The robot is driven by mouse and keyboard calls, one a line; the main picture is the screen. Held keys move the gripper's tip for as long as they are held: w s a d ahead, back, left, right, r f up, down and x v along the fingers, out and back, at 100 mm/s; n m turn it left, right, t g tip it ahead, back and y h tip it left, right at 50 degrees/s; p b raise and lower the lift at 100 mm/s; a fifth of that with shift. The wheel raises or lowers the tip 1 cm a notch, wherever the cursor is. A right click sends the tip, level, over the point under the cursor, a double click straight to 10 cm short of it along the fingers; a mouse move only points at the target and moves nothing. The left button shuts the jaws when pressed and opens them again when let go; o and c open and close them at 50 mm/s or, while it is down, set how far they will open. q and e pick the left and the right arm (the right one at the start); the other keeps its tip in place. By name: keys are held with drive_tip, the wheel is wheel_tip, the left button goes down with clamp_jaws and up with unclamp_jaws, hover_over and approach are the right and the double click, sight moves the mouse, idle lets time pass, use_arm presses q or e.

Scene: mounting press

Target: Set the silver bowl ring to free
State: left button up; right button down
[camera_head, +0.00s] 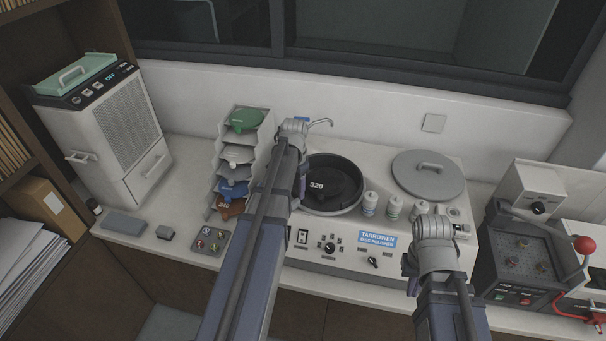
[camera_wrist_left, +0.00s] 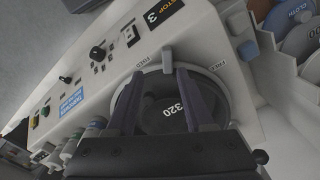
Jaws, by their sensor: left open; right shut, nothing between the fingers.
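The silver bowl ring (camera_wrist_left: 248,104) runs around the dark bowl of the disc polisher (camera_head: 330,252); in the head view the ring (camera_head: 330,213) shows below the dark bowl (camera_head: 347,170). The disc marked 320 (camera_wrist_left: 172,112) lies inside. My right gripper (camera_head: 410,268) is shut and empty, mostly hidden by its wrist, before the polisher.
White bottles (camera_head: 393,207) stand right of the bowl, near a round grey lid (camera_head: 428,175). A rack of coloured discs (camera_head: 238,155) stands to the left. The press with a red-knobbed lever (camera_head: 584,245) is at the right. Free bench lies left of the rack.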

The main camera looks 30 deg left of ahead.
sight(294, 202)
use_arm(q)
drive_tip(key=shift+w+a+r, duration=0.45)
drive_tip(key=shift+a+r, duration=0.1)
drive_tip(key=shift+f, duration=0.2)
wheel_tip(294, 202, down, 8)
drive_tip(key=b, duration=0.7)
drive_tip(key=shift+r+b, duration=0.25)
drive_tip(key=shift+b, duration=0.15)
use_arm(e)
wheel_tip(294, 202, down, 7)
drive_tip(key=shift+w, duration=0.2)
use_arm(q)
drive_tip(key=shift+c, duration=0.3)
clamp_jaws()
